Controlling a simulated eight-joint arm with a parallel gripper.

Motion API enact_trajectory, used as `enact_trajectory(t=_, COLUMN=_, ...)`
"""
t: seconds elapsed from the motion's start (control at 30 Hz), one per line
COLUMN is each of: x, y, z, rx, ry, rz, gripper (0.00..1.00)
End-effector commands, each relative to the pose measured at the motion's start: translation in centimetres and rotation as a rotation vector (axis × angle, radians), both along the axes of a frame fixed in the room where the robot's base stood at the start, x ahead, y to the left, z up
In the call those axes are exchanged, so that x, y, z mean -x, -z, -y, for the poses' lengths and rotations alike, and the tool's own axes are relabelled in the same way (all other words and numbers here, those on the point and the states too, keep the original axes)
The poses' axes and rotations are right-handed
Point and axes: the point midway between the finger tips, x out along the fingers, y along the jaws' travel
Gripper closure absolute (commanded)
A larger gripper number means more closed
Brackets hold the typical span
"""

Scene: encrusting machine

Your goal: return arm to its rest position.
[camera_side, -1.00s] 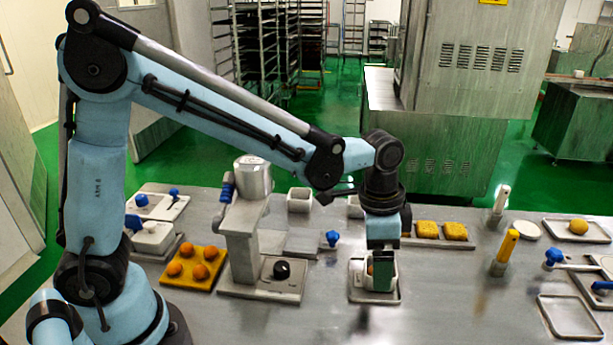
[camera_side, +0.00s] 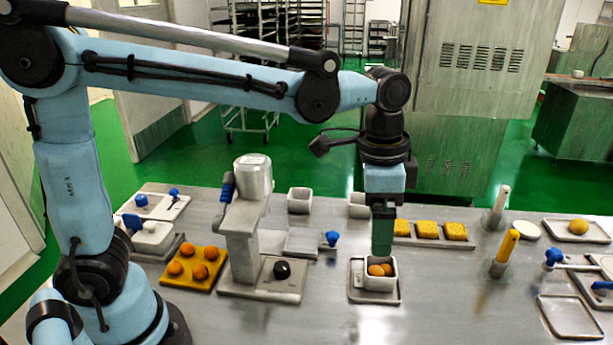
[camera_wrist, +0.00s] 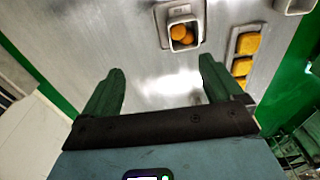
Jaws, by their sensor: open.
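My gripper (camera_side: 382,250) is above the white square cup (camera_side: 380,284) in the side view, and its green fingers point down. In the wrist view my gripper (camera_wrist: 158,90) has its two green fingers wide apart with nothing between them. Orange balls (camera_side: 381,269) lie inside the cup, which stands on a small grey tray (camera_side: 358,293). The cup also shows in the wrist view (camera_wrist: 196,41), beyond the fingertips, with orange balls (camera_wrist: 181,33) in it.
A grey machine (camera_side: 245,230) with a black knob stands left of the cup. A yellow tray (camera_side: 205,285) of orange balls is farther left. Yellow square pieces (camera_side: 428,229) lie behind the cup. A yellow post (camera_side: 507,250) stands to the right. Bare table lies in front.

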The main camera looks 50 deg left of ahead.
Motion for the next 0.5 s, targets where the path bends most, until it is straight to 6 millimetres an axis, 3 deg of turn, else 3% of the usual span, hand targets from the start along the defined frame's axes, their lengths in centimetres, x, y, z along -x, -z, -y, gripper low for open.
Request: enact_trajectory(t=0.5, x=-2.6, y=-5.0, z=-7.6, rx=-0.026, ry=0.018, rz=-0.02, gripper=0.07)
